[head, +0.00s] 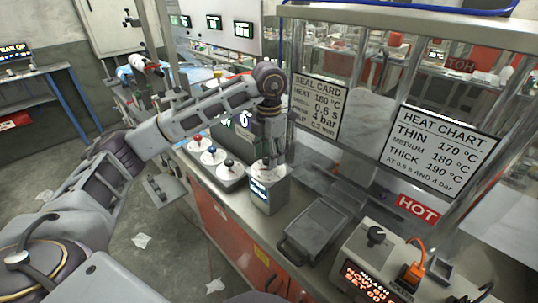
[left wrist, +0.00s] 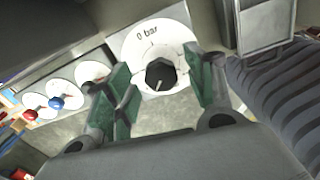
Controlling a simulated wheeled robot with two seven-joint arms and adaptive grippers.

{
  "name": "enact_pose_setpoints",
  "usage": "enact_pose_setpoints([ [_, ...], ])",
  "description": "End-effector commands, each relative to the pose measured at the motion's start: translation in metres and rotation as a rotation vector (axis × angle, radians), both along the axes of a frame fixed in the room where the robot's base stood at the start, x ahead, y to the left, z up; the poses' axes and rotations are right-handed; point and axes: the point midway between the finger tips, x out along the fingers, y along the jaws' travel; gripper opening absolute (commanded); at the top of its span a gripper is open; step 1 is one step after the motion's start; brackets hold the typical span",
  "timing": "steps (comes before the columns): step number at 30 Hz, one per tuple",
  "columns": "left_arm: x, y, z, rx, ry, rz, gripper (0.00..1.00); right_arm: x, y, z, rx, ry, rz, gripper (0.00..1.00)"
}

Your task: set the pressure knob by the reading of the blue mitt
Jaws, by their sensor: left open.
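The pressure knob (left wrist: 160,74) is black, on a white dial (left wrist: 150,40) marked "0 bar" near its top. In the head view its grey box (head: 268,196) has a small lit display, too small to read. My left gripper (head: 268,160) points down over this box and hides the knob there. In the left wrist view my left gripper (left wrist: 164,86) is open, its green-padded fingers on either side of the knob; I cannot tell whether they touch it. I cannot make out a blue mitt. My right gripper is not in view.
Red, blue and black knobs (head: 209,156) stand left of the box. A grey lidded tray (head: 315,229) is to its right. The seal card (head: 318,104) lists 180 °C, 0.6 s and 4 bar. The heat chart (head: 438,150) and red HOT sign (head: 417,209) are further right.

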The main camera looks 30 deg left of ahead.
Motion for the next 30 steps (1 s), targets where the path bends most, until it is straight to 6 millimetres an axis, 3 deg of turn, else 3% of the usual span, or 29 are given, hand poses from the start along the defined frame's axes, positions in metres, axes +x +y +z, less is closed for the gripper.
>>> enact_pose_setpoints([
  [12,0.001,0.0,0.047,0.0,-0.003,0.0,0.54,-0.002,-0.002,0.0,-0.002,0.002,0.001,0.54],
  [30,0.0,0.0,0.088,0.0,-0.002,0.0,0.54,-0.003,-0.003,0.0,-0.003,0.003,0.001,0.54],
])
